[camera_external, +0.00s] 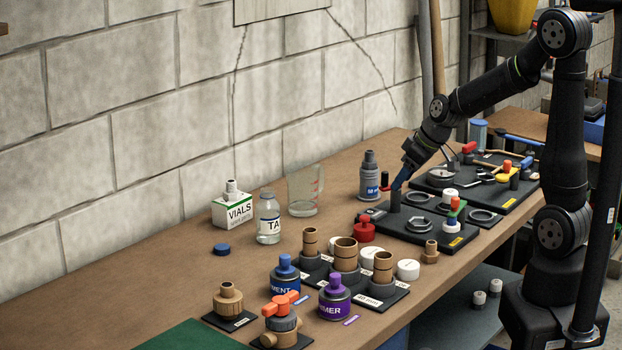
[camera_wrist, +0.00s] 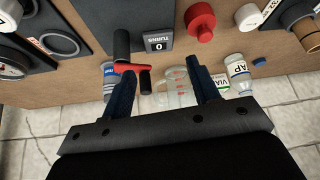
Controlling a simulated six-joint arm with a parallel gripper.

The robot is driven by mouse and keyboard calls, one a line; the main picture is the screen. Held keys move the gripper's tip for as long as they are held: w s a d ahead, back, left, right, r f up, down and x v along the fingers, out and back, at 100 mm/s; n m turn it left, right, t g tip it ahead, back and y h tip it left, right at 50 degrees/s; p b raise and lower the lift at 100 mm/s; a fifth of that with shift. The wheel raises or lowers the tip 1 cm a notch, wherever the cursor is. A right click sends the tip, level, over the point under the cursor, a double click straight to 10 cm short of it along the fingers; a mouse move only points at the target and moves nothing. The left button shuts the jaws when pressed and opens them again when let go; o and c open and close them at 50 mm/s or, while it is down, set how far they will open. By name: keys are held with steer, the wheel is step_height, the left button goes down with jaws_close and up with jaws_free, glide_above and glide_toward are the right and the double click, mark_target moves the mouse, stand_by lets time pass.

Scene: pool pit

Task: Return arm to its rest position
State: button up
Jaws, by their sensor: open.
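My gripper (camera_external: 402,178) hangs at the end of my bent black arm, just above the black post (camera_external: 395,200) on a dark fixture board (camera_external: 425,235). In the wrist view the two blue fingers of my gripper (camera_wrist: 160,68) stand apart with nothing held between them. A red-and-black handle (camera_wrist: 130,68) lies close to the left fingertip; whether they touch I cannot tell. A counter marked TURNS (camera_wrist: 159,44) reads 0 beside the post.
Near my gripper stand a grey bottle (camera_external: 370,178) and a red knob (camera_external: 364,229). A clear beaker (camera_external: 304,190), labelled bottle (camera_external: 268,220) and VIALS box (camera_external: 232,212) line the wall side. A tool board (camera_external: 475,180) lies behind. The bench's far-left stretch is clear.

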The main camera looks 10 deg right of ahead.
step_height(320, 180, up, 7)
steer(key=w+d, duration=0.1)
steer(key=w+a+r, duration=0.1)
steer(key=w+a, duration=0.2)
steer(key=a, duration=0.4)
steer(key=w+a+r+n, duration=0.1)
steer(key=w+a, duration=0.2)
steer(key=a, duration=0.4)
steer(key=shift+r+n+g, duration=0.3)
steer(key=shift+r+g, duration=0.05)
steer(key=shift+g, duration=0.05)
steer(key=shift+s+d, duration=0.1)
steer(key=s+d+f+m, duration=0.1)
steer(key=s+d+f, duration=0.15)
steer(key=d, duration=0.45)
steer(key=s+d+f, duration=0.1)
steer(key=s+d, duration=0.2)
steer(key=d, duration=0.4)
steer(key=shift+m+t, duration=0.3)
steer(key=shift+t, duration=0.1)
steer(key=f, duration=0.3)
steer(key=s+f, duration=0.1)
steer(key=f, duration=0.1)
steer(key=shift+f, duration=0.2)
